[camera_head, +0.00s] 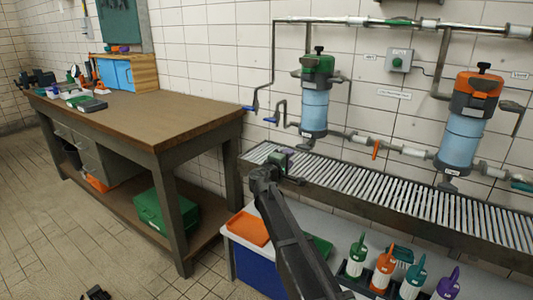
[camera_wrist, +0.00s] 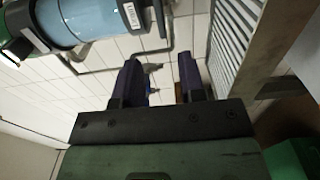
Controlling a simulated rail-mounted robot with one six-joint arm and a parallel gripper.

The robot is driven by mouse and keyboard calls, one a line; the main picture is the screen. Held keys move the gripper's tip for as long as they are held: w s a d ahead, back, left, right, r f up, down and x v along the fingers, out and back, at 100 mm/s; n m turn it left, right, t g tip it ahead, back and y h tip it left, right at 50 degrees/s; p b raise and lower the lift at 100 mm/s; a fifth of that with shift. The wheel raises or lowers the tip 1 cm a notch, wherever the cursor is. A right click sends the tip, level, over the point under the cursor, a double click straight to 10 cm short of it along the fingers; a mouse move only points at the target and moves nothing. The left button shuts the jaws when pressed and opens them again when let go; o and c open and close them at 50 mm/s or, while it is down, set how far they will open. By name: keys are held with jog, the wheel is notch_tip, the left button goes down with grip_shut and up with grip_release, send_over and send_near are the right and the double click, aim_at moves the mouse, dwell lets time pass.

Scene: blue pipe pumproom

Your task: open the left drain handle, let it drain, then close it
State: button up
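The left filter canister (camera_head: 314,108) has a green top and a light-blue body, and hangs on the wall above the slatted grating. A small dark drain fitting (camera_head: 306,144) shows at its bottom; its handle position is too small to tell. In the wrist view the canister (camera_wrist: 85,18) lies at the upper left, with a dark fitting (camera_wrist: 158,18) at its lower end. My gripper (camera_head: 285,160) is just below and left of the canister, over the grating. In the wrist view its two purple-dark fingers (camera_wrist: 160,80) are apart with nothing held between them, clear of the canister.
The right canister (camera_head: 463,125) has an orange top. Blue pipe handles (camera_head: 270,120) stick out left of the left canister, and an orange handle (camera_head: 376,149) sits on the pipe between the canisters. The metal grating (camera_head: 400,195) runs below. A wooden workbench (camera_head: 150,105) stands left.

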aim_at(302, 148)
jog(key=x, duration=1.1)
jog(key=shift+s+d+f, duration=0.1)
jog(key=shift+d, duration=0.15)
grip_shut()
